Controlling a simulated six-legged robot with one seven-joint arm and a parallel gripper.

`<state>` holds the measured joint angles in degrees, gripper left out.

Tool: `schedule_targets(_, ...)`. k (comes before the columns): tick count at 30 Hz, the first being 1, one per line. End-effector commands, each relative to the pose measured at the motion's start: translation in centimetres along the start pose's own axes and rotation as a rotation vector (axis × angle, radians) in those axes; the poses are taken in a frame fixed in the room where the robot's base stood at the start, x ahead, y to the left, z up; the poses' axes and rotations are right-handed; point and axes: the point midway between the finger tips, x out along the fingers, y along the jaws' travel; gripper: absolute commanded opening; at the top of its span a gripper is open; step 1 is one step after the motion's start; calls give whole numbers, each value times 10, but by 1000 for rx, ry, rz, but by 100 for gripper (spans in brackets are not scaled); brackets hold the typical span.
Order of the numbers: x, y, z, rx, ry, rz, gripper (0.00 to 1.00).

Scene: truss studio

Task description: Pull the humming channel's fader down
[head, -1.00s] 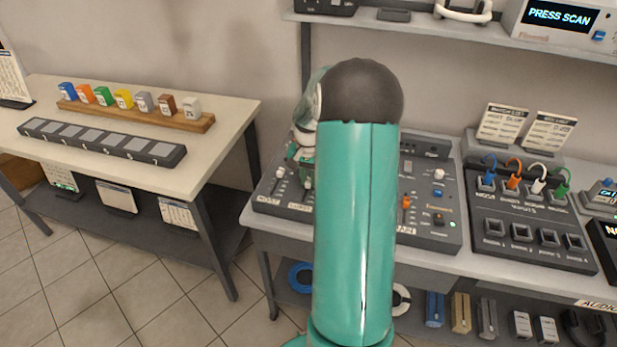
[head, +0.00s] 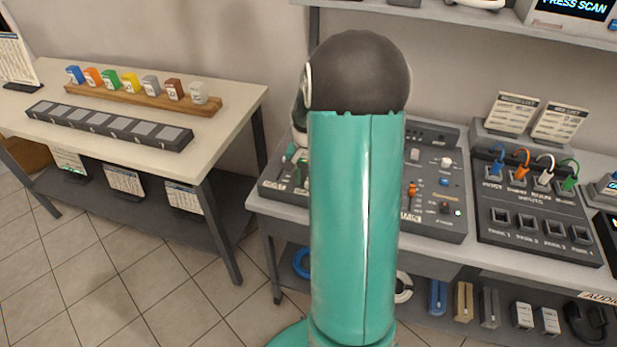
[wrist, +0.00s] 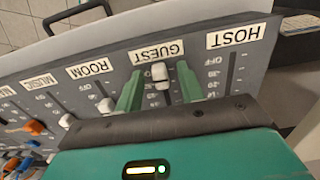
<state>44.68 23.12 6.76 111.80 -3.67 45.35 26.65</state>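The mixer (head: 432,222) stands on the right-hand bench, partly hidden behind my arm in the head view. In the wrist view its front edge is at the top, with strips labelled HOST (wrist: 236,36), GUEST (wrist: 156,52), ROOM (wrist: 91,67) and MUSIC. The white GUEST fader cap (wrist: 160,74) sits near the label end of its slot. My gripper (wrist: 160,70) is open, its green fingers either side of that cap with gaps showing. The ROOM fader cap (wrist: 105,105) is farther from its label. The HOST cap is hidden. No frame shows which channel hums.
Right of the mixer is a patch box (head: 535,222) with coloured plugs. A shelf (head: 450,22) hangs above. The left table (head: 225,125) holds coloured blocks on a wooden rack (head: 140,97). Tiled floor (head: 150,275) lies open in front.

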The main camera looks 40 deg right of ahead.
Motion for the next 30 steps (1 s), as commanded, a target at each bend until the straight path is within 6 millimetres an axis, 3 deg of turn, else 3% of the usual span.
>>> schedule_targets(7, -1, 0, -1, 1, 2, 0, 38)
schedule_targets(11, -13, 0, -2, 1, 5, -1, 38)
schedule_targets(24, -104, 0, -1, 0, 4, -2, 38)
schedule_targets(30, -132, 0, -1, 1, 2, -1, 38)
